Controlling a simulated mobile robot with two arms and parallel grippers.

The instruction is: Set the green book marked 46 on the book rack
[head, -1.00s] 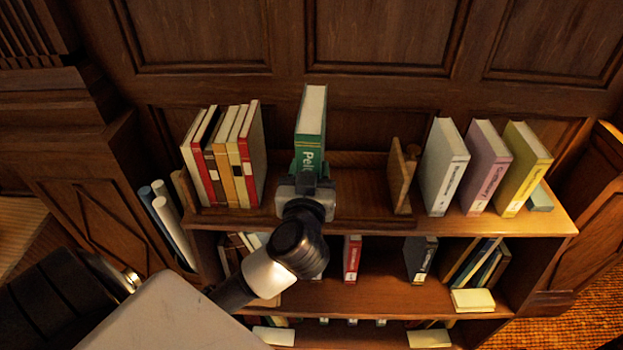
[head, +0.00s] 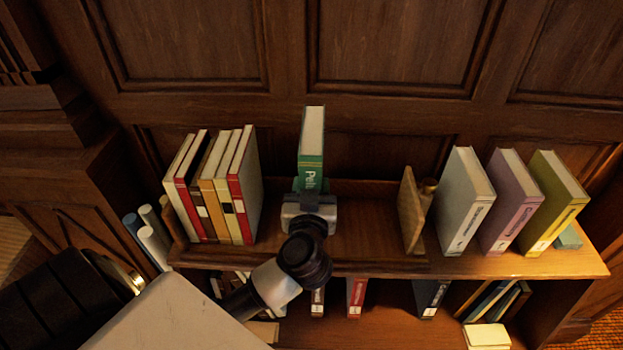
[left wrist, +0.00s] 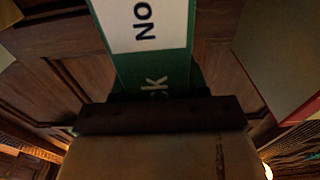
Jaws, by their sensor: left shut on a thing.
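The green book (head: 312,170) stands upright, its spine facing me, with part of its lettering showing. My left gripper (head: 311,192) is shut on its lower spine. The left wrist view shows the book (left wrist: 155,65) close up, with a white label reading "NO"; no 46 is readable. The book rack (head: 362,243) lies on the top shelf, with a wooden end plate (head: 411,210) at right. The book is over the rack's open stretch, right of a leaning row of books. My gripper hides its lower end, so I cannot tell whether it touches the rack. My right gripper is not in view.
The row of books (head: 213,190) fills the rack's left end. A grey book (head: 462,200), a mauve book (head: 510,203) and a yellow book (head: 550,205) stand right of the rack. A panelled wall (head: 390,45) is behind. Rolled tubes (head: 152,245) stand at the left.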

